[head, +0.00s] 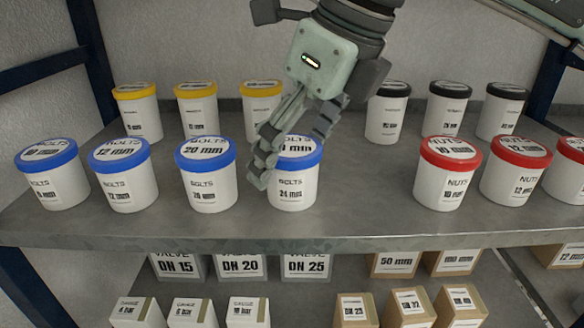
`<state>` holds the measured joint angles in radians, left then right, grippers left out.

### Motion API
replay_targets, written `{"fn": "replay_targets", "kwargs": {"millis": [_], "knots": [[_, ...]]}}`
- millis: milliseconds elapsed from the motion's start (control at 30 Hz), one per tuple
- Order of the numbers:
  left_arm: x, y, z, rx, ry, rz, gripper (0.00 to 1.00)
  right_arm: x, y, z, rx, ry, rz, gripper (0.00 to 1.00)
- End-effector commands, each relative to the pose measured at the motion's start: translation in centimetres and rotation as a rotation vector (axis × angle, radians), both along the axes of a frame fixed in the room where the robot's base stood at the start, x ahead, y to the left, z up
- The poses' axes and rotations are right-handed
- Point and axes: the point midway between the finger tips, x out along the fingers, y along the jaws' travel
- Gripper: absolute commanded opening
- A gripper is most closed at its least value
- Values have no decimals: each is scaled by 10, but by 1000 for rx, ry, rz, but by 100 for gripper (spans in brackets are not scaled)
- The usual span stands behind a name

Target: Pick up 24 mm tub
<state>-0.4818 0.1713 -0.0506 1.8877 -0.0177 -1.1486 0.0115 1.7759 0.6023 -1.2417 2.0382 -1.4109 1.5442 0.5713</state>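The 24 mm tub (292,186) is white with a blue lid and stands upright on the upper shelf, at the right end of the blue-lidded bolt tubs. My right gripper (290,157) reaches down over it from above with its fingers apart. One finger runs down in front of the tub's left edge and covers part of its lid and side. The other finger passes behind the lid on the right, and its tip is hidden. I cannot tell whether the fingers touch the tub. My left gripper is not in view.
The 20 mm tub (209,188) stands close on the left. Yellow-lidded tubs (262,117) and black-lidded tubs (382,122) stand behind. Red-lidded nut tubs (446,188) stand to the right, past bare shelf (365,195). Boxes (240,267) fill the lower shelf.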

Motion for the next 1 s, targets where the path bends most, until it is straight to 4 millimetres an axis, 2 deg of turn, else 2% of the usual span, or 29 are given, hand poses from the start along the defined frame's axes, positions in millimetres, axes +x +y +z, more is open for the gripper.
{"fn": "replay_targets", "kwargs": {"millis": [67,667,1000], "knots": [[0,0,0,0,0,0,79,0,0,0,0,0,0,76],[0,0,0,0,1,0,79,0,0,0,1,1,0,2],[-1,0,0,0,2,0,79,0,0,3,3,-2,0,0]]}}
